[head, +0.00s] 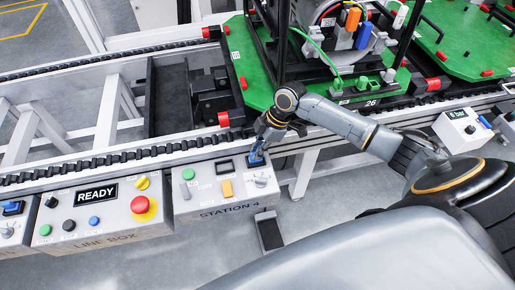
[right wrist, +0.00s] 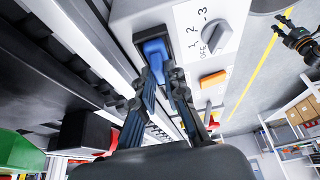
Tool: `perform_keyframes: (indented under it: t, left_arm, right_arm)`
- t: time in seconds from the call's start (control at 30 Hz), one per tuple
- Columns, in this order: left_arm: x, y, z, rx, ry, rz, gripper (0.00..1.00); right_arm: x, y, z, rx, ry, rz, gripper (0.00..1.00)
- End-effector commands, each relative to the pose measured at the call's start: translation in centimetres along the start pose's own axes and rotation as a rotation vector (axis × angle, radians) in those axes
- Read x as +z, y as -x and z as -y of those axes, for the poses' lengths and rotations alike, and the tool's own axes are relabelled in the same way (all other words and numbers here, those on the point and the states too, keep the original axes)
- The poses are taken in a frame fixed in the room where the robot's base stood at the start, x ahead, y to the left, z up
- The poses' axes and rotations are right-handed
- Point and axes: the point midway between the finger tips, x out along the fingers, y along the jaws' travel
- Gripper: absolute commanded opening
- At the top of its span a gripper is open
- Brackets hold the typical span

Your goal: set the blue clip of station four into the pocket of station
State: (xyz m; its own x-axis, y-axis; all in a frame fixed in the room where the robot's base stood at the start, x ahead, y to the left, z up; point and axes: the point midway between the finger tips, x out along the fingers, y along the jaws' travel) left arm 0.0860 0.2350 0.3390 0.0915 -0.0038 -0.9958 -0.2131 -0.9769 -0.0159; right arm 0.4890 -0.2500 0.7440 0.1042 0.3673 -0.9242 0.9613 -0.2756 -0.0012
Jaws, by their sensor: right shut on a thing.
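My right gripper (head: 262,143) reaches down over the Station 4 panel (head: 204,200). It is shut on the blue clip (right wrist: 155,48), and its two dark fingers (right wrist: 165,78) pinch the clip's near end. In the right wrist view the clip lies at a dark rectangular pocket (right wrist: 140,42) in the panel, beside a rotary switch marked OFF, 1, 2, 3. I cannot tell how deep the clip sits. In the head view the fingers cover most of the clip. What looks like my left gripper (right wrist: 304,40) shows at the right edge of the wrist view, its fingers unclear.
Station 4 also has an orange switch (head: 227,189) and a green button (head: 187,174). The line box (head: 100,224) with a red stop button (head: 143,205) stands left. Behind runs the conveyor chain (head: 120,158), with a loaded green pallet (head: 258,92) close to my right arm.

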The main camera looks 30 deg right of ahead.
Motion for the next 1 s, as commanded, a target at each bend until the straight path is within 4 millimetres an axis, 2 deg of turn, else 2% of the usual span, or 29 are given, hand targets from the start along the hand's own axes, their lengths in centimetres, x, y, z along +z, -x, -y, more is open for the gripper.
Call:
perform_keyframes:
  t: [0.1, 0.13, 0.23, 0.53, 0.63, 0.77, 1.0]
  left_arm:
    - [0.0, 0.0, 0.0, 0.0, 0.0, 0.0, 0.4]
    - [0.0, 0.0, 0.0, 0.0, 0.0, 0.0, 0.4]
    - [0.0, 0.0, 0.0, 0.0, 0.0, 0.0, 0.4]
    - [0.2, 0.0, 0.3, -0.004, -0.001, 0.002, 0.4]
    - [0.2, 0.0, 0.3, -0.003, 0.0, 0.002, 0.4]
    - [0.1, 0.0, 0.2, -0.002, 0.0, 0.001, 0.4]
    - [0.1, 0.0, 0.1, -0.001, 0.0, 0.001, 0.4]
  right_arm:
    - [0.0, 0.0, 0.0, 0.0, 0.0, 0.0, 0.0]
    - [0.0, 0.0, 0.0, 0.0, 0.0, 0.0, 0.18]
    - [0.0, 0.0, 0.0, 0.0, 0.0, 0.0, 0.39]
    - [0.0, 0.1, 0.0, 0.0, 0.0, 0.0, 0.39]
    - [0.1, 0.8, -0.1, 0.002, 0.0, 0.001, 0.39]
    - [0.1, 2.8, -0.1, 0.004, 0.0, 0.002, 0.39]
    - [0.1, 8.0, -0.1, 0.004, 0.0, 0.001, 0.39]
